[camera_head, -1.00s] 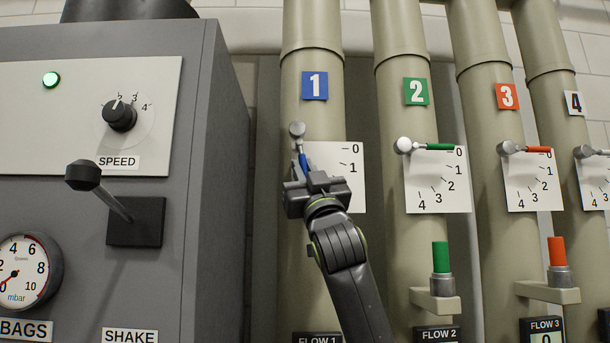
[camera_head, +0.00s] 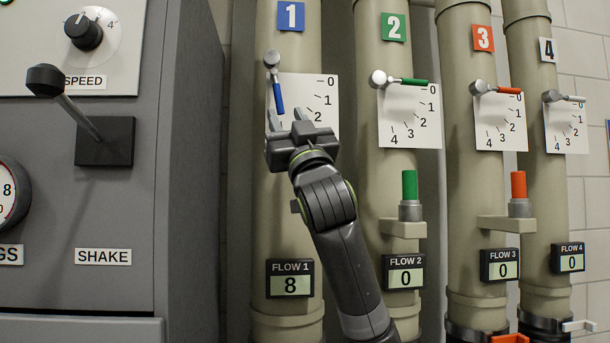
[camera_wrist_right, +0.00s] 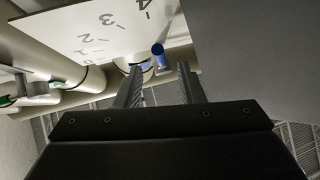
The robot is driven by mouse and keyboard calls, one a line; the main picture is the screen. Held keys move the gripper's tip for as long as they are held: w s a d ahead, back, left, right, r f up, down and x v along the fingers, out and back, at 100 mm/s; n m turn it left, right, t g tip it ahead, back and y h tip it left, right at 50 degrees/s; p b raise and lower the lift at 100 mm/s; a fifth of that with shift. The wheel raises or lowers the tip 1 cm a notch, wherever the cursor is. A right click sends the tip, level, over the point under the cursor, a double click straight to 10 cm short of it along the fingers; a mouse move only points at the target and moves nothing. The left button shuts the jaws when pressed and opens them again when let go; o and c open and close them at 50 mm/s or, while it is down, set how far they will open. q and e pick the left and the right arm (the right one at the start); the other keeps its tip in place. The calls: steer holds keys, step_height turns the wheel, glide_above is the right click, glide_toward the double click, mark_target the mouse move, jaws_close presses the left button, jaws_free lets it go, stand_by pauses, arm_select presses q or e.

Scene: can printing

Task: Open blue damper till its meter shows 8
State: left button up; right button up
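The blue damper handle (camera_head: 278,97) on pipe 1 hangs from its grey pivot and points almost straight down, near the scale's 4 end. The FLOW 1 meter (camera_head: 290,285) below it reads 8. My right gripper (camera_head: 287,118) is just below the handle's lower end. In the right wrist view, its fingers (camera_wrist_right: 159,69) are apart with nothing held between them. The blue handle end (camera_wrist_right: 158,50) shows just beyond the fingertips, seemingly clear of them. My left gripper is not in view.
Green (camera_head: 412,81), red (camera_head: 508,90) and grey (camera_head: 572,98) damper handles lie near 0. The FLOW 2 (camera_head: 404,273), FLOW 3 (camera_head: 500,264) and FLOW 4 (camera_head: 568,258) meters read 0. A grey cabinet with a black-knobbed lever (camera_head: 46,80) stands at left.

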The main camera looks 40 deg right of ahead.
steer(key=b+v, duration=0.5)
steer(key=v, duration=0.5)
steer(key=shift+s+f, duration=0.25)
steer(key=shift+s, duration=0.05)
